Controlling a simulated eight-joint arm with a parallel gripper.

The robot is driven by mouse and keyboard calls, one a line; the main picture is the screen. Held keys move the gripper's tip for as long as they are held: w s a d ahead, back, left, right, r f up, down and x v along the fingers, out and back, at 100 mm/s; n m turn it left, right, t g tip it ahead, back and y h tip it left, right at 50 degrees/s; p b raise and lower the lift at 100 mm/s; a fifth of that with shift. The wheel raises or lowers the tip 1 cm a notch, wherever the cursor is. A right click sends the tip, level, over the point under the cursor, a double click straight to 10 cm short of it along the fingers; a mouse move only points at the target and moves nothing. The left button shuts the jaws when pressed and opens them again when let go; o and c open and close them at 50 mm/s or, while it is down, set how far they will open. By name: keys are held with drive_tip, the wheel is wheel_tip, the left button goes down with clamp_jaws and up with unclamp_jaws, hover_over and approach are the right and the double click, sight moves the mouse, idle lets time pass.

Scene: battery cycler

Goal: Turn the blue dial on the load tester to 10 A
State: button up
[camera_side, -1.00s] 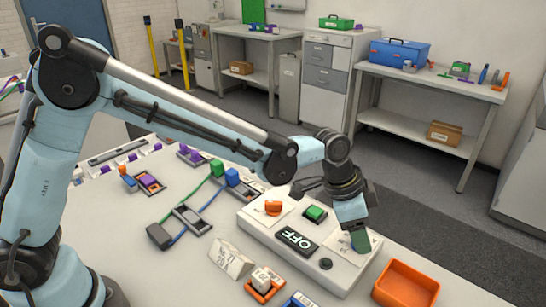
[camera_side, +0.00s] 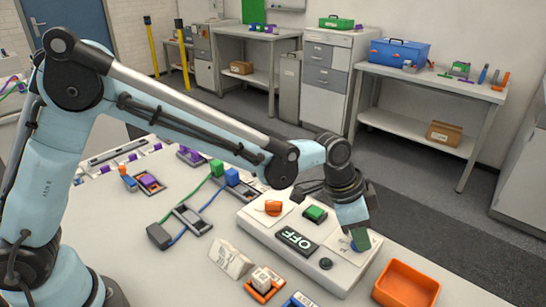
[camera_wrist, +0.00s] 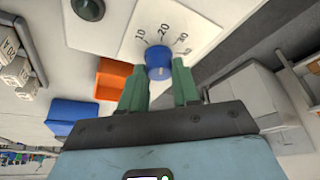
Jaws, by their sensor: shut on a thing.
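The load tester (camera_side: 262,235) is a white box on the bench. Its blue dial (camera_wrist: 158,60) shows in the wrist view, with a printed scale reading 10 and 20 and further marks to the right. In the side view only a sliver of the dial shows beside my fingers. My gripper (camera_wrist: 160,75) has its green fingers on either side of the dial, shut on it; it also shows in the side view (camera_side: 358,240). I cannot tell which mark the dial points to.
The load tester also carries an orange knob (camera_side: 273,208), a green button (camera_side: 315,213), a display (camera_side: 296,240) reading OFF and a black knob (camera_side: 326,264). An orange bin (camera_side: 408,283) stands close by at the right. A sign (camera_side: 231,259) stands in front.

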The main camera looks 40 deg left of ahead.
drive_tip(key=n+y, duration=0.1)
drive_tip(key=n, duration=0.2)
drive_tip(key=shift+s+d+n+t, duration=0.1)
drive_tip(key=shift+n+t, duration=0.3)
drive_tip(key=shift+d+n+t+y, duration=0.15)
drive_tip(key=shift+n+y, duration=0.25)
drive_tip(key=shift+n, duration=0.6)
drive_tip(key=shift+a+n+t+y, duration=0.15)
drive_tip(key=shift+n+y, duration=0.25)
drive_tip(key=shift+n, duration=0.6)
drive_tip(key=shift+d, duration=0.1)
drive_tip(key=o, duration=1.1)
drive_tip(key=shift+c, duration=0.2)
drive_tip(key=shift+r, duration=0.1)
drive_tip(key=v, duration=1.2)
drive_tip(key=shift+s, duration=0.1)
